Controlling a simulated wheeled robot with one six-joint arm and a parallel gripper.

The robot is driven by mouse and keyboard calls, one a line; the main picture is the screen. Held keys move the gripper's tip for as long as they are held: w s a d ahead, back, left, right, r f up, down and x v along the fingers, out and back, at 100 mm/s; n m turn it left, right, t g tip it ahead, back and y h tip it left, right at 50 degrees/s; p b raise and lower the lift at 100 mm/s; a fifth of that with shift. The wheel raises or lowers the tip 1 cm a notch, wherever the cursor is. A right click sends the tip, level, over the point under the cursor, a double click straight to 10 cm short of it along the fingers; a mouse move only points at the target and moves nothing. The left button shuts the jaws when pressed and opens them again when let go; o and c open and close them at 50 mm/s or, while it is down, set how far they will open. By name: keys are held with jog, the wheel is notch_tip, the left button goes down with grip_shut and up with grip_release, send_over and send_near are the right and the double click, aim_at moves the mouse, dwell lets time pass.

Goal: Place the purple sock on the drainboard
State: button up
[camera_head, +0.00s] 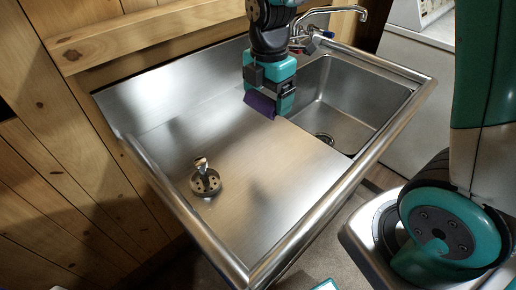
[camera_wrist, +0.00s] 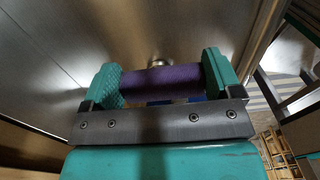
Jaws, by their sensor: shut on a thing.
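The purple sock (camera_head: 260,104) is a small rolled bundle held by my gripper (camera_head: 274,106). In the wrist view the sock (camera_wrist: 161,82) spans the gap between the two teal fingers of my gripper (camera_wrist: 162,84), touching or nearly touching both. My gripper is shut on it. The drainboard (camera_head: 240,150) is the flat steel surface left of the sink basin. In the head view the sock appears over the drainboard's right part, near the basin; its exact height above the steel is hard to tell.
The sink basin (camera_head: 345,100) with a drain lies to the right, with a faucet (camera_head: 345,10) behind it. A metal strainer with an upright knob (camera_head: 205,178) stands on the drainboard's front left. A raised rim (camera_head: 190,218) borders the unit. Much of the drainboard is clear.

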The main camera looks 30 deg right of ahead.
aim_at(266, 155)
notch_tip(266, 155, down, 15)
jog(key=shift+f, duration=0.2)
jog(key=shift+f, duration=0.1)
jog(key=o, duration=0.7)
jog(key=shift+o, duration=0.2)
notch_tip(266, 155, up, 12)
jog(key=shift+s+a+r, duration=0.1)
jog(key=shift+r, duration=0.15)
jog(key=s+a+r+m+y, duration=0.2)
jog(key=s+a+r+m, duration=0.2)
jog(key=s+m, duration=0.3)
jog(key=s+a+r+m+y, duration=0.2)
jog(key=s+a+r+m, duration=0.2)
jog(key=s+r+m, duration=0.3)
jog(key=s, duration=0.4)
jog(key=shift+s+a+m, duration=0.3)
jog(key=shift+a, duration=0.05)
